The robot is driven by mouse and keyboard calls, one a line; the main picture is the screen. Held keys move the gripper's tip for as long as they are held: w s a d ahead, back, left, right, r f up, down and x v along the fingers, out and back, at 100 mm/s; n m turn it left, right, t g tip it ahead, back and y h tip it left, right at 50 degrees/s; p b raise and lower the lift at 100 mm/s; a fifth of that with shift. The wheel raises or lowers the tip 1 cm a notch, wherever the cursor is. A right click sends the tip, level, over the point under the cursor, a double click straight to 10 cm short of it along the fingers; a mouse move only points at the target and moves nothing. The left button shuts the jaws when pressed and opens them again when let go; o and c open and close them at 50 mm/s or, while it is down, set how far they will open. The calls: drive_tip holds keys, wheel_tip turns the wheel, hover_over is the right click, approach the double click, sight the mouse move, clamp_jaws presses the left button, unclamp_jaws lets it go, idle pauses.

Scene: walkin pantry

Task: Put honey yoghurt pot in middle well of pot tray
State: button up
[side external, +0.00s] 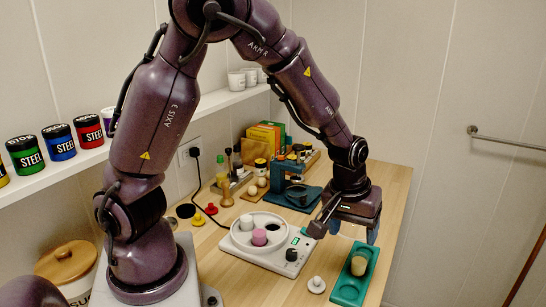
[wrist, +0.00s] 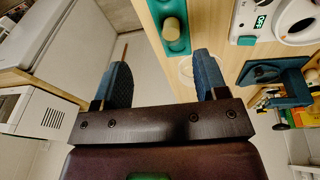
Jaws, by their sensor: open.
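A tan pot (side external: 359,265), which looks like the honey yoghurt pot, stands upright in the teal pot tray (side external: 345,292) at the right front of the table. It appears to sit near the tray's middle, with an empty part of the tray in front; I cannot tell the exact well. In the wrist view the pot (wrist: 172,29) and tray (wrist: 180,47) are at the top, with the tray cut off by the edge. My gripper (side external: 353,232) is open and empty, above and behind the pot, apart from it. Both blue fingers (wrist: 163,72) show in the wrist view.
A white appliance (side external: 275,257) left of the tray holds a pink pot (side external: 259,237) and a white pot (side external: 246,223) in its round dish. A small white knobbed lid (side external: 316,284) lies between. A blue device (side external: 296,195) stands behind. The table's right edge is close to the tray.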

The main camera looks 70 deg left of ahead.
drive_tip(key=s+a+r+m+t, duration=0.1)
drive_tip(key=s+r+m+t, duration=0.2)
drive_tip(key=s+r+m, duration=0.5)
drive_tip(key=s+r, duration=0.9)
drive_tip(key=shift+r, duration=0.35)
